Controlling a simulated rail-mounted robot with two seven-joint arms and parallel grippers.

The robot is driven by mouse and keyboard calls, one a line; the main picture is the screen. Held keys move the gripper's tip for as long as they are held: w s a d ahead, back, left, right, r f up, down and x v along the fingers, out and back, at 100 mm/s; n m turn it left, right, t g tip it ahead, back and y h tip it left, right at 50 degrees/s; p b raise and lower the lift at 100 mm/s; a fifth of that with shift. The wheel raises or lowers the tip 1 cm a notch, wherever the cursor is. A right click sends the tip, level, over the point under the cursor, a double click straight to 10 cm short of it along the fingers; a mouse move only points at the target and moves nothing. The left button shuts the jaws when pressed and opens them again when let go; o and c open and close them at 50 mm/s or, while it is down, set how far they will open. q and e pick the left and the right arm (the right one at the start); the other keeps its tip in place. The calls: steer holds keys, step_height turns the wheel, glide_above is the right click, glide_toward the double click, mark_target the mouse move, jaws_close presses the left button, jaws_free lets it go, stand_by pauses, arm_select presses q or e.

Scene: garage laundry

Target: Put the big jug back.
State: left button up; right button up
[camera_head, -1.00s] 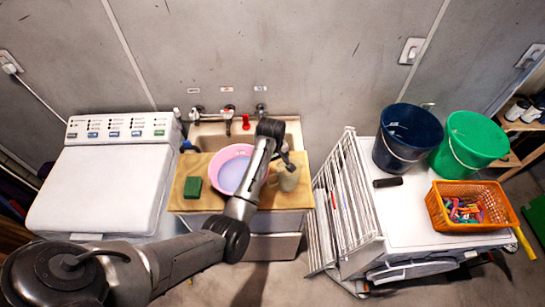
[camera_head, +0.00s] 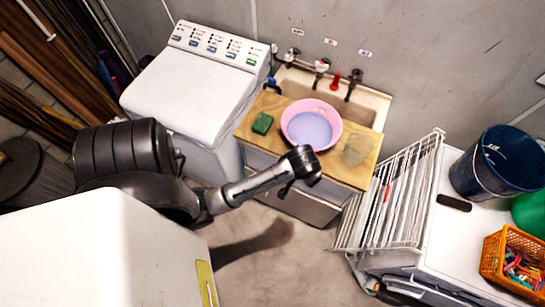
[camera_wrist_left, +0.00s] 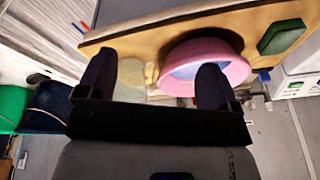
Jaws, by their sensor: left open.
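A pale, see-through jug (camera_head: 357,150) stands on the wooden counter (camera_head: 262,101), to the right of the pink basin (camera_head: 338,128). In the left wrist view the jug (camera_wrist_left: 132,72) shows blurred and pale green between my fingers, farther off, beside the basin (camera_wrist_left: 228,62). My left gripper (camera_head: 300,168) is open and empty. It hangs in front of the counter's front edge, left of the jug and apart from it. Its fingers (camera_wrist_left: 155,85) point toward the counter in the wrist view. My right gripper is not in view.
A green sponge (camera_head: 262,123) lies left of the basin. Behind is the sink (camera_head: 372,100) with taps. A white washing machine (camera_head: 200,85) stands left. A white drying rack (camera_head: 400,195) stands right, beside blue (camera_head: 497,165) and green buckets and an orange basket (camera_head: 493,255).

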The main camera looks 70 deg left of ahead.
arm_select(q)
steer(key=s+d+r+m+h, duration=0.1)
steer(key=s+d+m, duration=0.2)
steer(key=s+d, duration=0.2)
steer(key=s+d+r+m+t+h, duration=0.1)
steer(key=s+d+r+m, duration=0.1)
steer(key=s+d, duration=0.3)
steer(key=s+m, duration=0.1)
steer(key=s, duration=0.3)
steer(key=shift+r, duration=0.25)
